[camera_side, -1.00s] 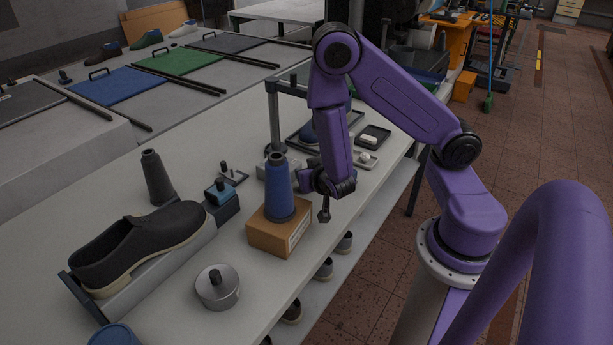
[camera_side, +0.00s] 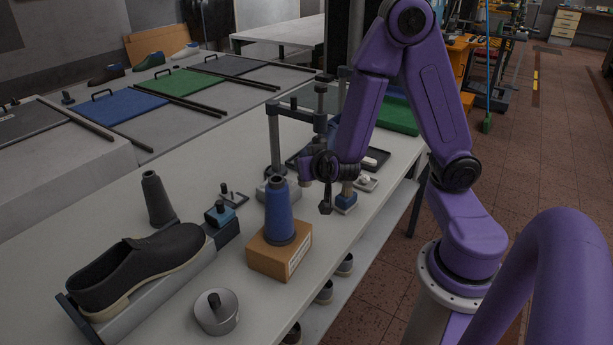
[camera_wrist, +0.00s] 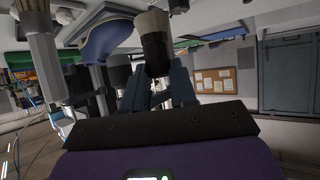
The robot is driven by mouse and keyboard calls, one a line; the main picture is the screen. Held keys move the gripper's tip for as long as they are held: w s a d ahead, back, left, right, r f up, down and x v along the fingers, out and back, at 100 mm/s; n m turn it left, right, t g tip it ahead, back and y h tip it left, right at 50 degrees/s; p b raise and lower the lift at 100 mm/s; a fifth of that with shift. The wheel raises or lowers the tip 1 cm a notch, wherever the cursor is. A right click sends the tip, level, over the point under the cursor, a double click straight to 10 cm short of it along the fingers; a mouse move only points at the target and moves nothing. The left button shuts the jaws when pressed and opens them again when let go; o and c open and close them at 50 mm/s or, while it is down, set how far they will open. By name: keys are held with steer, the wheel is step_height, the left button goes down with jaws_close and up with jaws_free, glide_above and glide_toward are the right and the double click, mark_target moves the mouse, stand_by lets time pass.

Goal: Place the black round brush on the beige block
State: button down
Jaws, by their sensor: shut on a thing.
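My gripper (camera_side: 325,200) hangs above the bench, behind and right of the blue cone. In the wrist view its two fingers (camera_wrist: 158,92) are shut on the black round brush (camera_wrist: 155,50), which has a pale end pointing away from the fingers. In the side view the brush is too small and dark to tell from the fingers. A tan-brown block (camera_side: 275,260) with a white label stands near the bench's front edge, with a blue cone (camera_side: 279,212) upright on it. I cannot tell whether this is the beige block.
A black shoe (camera_side: 135,265) lies on a grey stand at left. A round metal tin (camera_side: 216,312) sits in front of the box. A dark cone (camera_side: 157,200) stands behind. A metal post stand (camera_side: 272,145) rises close to my gripper. Small trays lie at the bench's far end.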

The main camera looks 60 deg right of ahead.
steer(key=w+a+r+n+t+y, duration=0.1)
steer(key=w+r+n+y, duration=0.2)
steer(key=w+r, duration=0.35)
steer(key=m+g+h, duration=0.1)
steer(key=m+h, duration=0.2)
glide_above(243, 182)
step_height(243, 182, down, 12)
steer(key=f, duration=0.1)
steer(key=shift+d+f, duration=0.1)
steer(key=shift+f, duration=1.3)
steer(key=shift+f, duration=0.15)
steer(key=c, duration=0.9)
jaws_free()
